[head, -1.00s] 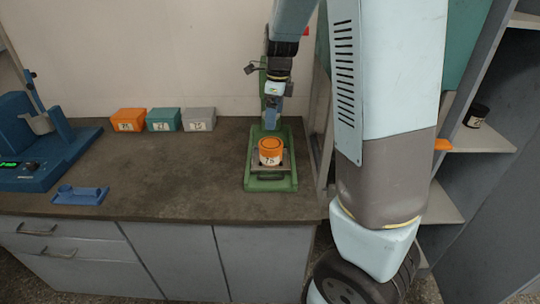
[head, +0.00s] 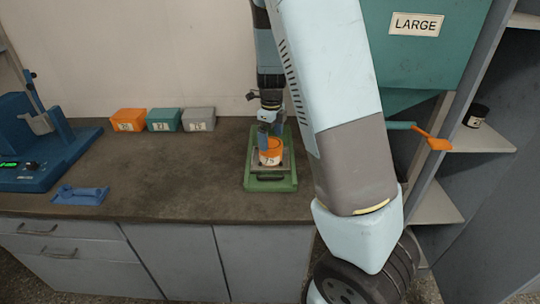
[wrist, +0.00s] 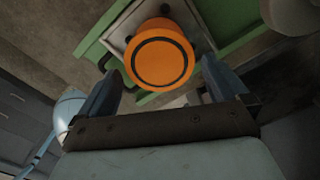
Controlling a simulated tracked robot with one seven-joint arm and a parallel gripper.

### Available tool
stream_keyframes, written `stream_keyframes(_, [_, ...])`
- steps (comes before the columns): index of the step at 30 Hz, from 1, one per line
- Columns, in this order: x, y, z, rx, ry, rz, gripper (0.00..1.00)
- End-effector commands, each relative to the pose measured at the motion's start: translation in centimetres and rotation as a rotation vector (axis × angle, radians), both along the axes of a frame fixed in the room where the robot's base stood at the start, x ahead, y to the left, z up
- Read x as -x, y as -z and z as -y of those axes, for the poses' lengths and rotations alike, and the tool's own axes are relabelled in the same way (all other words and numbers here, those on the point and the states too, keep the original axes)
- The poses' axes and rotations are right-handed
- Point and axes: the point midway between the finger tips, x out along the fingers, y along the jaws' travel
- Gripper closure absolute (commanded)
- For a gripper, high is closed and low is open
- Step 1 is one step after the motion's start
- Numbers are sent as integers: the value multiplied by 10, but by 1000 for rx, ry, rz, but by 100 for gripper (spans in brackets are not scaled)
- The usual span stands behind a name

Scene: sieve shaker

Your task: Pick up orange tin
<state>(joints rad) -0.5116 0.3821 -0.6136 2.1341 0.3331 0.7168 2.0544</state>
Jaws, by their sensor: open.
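The orange tin (head: 270,153) has an orange lid and a pale label. It stands upright on the small plate of the green shaker base (head: 270,184) on the counter. My gripper (head: 268,128) is just above and behind the tin in the head view, pointing down. In the wrist view, the tin's round orange lid (wrist: 159,62) lies just ahead of the two blue fingers of my gripper (wrist: 160,84), which stand apart. I see no clear contact between fingers and tin. My arm hides much of the shaker's upright in the head view.
Orange, teal and grey boxes (head: 128,120) stand along the wall. A blue machine (head: 45,145) and a small blue part (head: 80,195) are at the left. The counter (head: 180,180) between is clear. A teal panel marked LARGE (head: 416,24) and shelves (head: 480,139) are at the right.

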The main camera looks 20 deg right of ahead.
Motion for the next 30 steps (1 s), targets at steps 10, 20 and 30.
stream_keyframes(10, [0, 43, 0, 0, 0, -3, 0])
stream_keyframes(20, [-1, 49, -1, -1, -2, 1, 0])
stream_keyframes(30, [-1, 49, -1, -1, -2, 1, 32])
